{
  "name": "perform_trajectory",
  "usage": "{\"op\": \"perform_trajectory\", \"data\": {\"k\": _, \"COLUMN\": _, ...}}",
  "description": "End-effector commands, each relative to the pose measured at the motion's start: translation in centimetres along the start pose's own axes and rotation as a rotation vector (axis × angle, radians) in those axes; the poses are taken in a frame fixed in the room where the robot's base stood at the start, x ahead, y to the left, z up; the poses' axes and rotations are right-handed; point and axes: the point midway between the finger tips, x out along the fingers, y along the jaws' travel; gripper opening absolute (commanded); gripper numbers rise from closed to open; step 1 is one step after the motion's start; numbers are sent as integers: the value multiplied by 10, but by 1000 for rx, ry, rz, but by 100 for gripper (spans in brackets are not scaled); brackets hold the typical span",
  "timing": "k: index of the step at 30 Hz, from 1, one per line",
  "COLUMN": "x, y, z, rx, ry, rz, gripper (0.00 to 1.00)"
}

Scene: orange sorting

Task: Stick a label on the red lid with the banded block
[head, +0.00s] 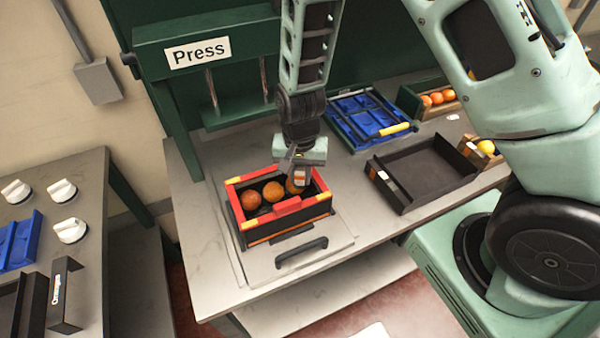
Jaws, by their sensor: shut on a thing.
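The red lid (232,202) is a red frame with yellow corners, sitting on top of a dark crate (290,228) on the table. Several oranges (273,192) show through its open middle. My gripper (300,178) points down over the right part of the lid's opening. I cannot tell whether the block touches the lid.
A green press (215,60) stands behind the crate. A blue tray (350,115) with a yellow handle, an empty black tray (425,170) and small fruit crates (412,100) lie to the right. A dark handle (301,252) is in front. A second table (90,190) is at left.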

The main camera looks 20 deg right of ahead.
Motion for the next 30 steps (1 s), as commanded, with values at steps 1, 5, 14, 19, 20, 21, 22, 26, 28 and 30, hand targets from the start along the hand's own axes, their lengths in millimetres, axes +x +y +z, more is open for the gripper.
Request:
{"op": "perform_trajectory", "data": {"k": 1, "x": 1, "y": 0, "z": 0, "rx": 0, "ry": 0, "rz": 0, "gripper": 0}}
{"op": "perform_trajectory", "data": {"k": 5, "x": 3, "y": 0, "z": 0, "rx": 0, "ry": 0, "rz": 0, "gripper": 0}}
{"op": "perform_trajectory", "data": {"k": 14, "x": 6, "y": 0, "z": 0, "rx": 0, "ry": 0, "rz": 0, "gripper": 0}}
{"op": "perform_trajectory", "data": {"k": 19, "x": 7, "y": 0, "z": 0, "rx": 0, "ry": 0, "rz": 0, "gripper": 0}}
{"op": "perform_trajectory", "data": {"k": 20, "x": 7, "y": 0, "z": 0, "rx": 0, "ry": 0, "rz": 0, "gripper": 0}}
{"op": "perform_trajectory", "data": {"k": 21, "x": 7, "y": 0, "z": 0, "rx": 0, "ry": 0, "rz": 0, "gripper": 0}}
{"op": "perform_trajectory", "data": {"k": 22, "x": 7, "y": 0, "z": 0, "rx": 0, "ry": 0, "rz": 0, "gripper": 0}}
{"op": "perform_trajectory", "data": {"k": 26, "x": 7, "y": 0, "z": 0, "rx": 0, "ry": 0, "rz": 0, "gripper": 0}}
{"op": "perform_trajectory", "data": {"k": 28, "x": 7, "y": 0, "z": 0, "rx": 0, "ry": 0, "rz": 0, "gripper": 0}}
{"op": "perform_trajectory", "data": {"k": 30, "x": 8, "y": 0, "z": 0, "rx": 0, "ry": 0, "rz": 0, "gripper": 0}}
